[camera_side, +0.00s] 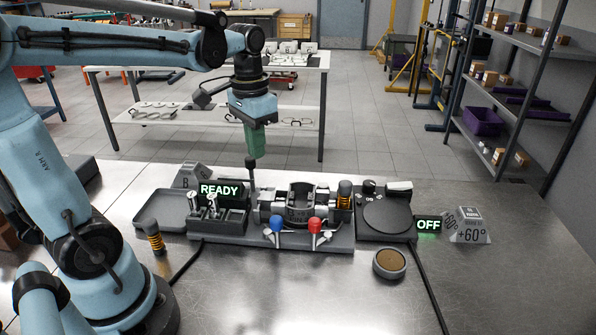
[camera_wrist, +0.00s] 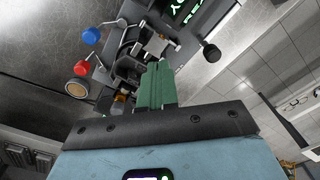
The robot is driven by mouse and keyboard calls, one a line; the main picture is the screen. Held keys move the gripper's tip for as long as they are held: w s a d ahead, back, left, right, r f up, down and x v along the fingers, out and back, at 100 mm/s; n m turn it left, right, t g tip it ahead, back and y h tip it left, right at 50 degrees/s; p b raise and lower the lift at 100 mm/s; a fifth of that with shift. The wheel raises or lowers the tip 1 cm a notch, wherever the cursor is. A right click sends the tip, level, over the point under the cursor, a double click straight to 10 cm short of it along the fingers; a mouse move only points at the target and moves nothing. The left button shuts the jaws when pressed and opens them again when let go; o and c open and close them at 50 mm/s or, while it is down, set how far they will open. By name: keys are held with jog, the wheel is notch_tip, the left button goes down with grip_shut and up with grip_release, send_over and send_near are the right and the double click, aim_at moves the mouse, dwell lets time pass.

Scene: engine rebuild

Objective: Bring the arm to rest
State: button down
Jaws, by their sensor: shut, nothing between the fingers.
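My arm reaches in from the left in the side view, bent at the elbow. My gripper (camera_side: 256,152) hangs straight down above the back of the work fixture (camera_side: 300,236), clear of it, near an upright black-knobbed lever (camera_side: 251,172). Its green fingers are together with nothing held. In the wrist view the green fingers of my gripper (camera_wrist: 158,68) also show closed and empty, with the fixture beyond them.
The fixture has a blue knob (camera_side: 276,224) and a red knob (camera_side: 315,225). A READY sign (camera_side: 220,190), an OFF sign (camera_side: 429,225), a grey tray (camera_side: 162,212), a spring part (camera_side: 154,238) and a round cup (camera_side: 389,263) surround it. The front right tabletop is bare.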

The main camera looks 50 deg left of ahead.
jog(key=s+d+f+t, duration=0.3)
jog(key=d+t, duration=0.4)
jog(key=d, duration=0.1)
jog(key=shift+d, duration=0.25)
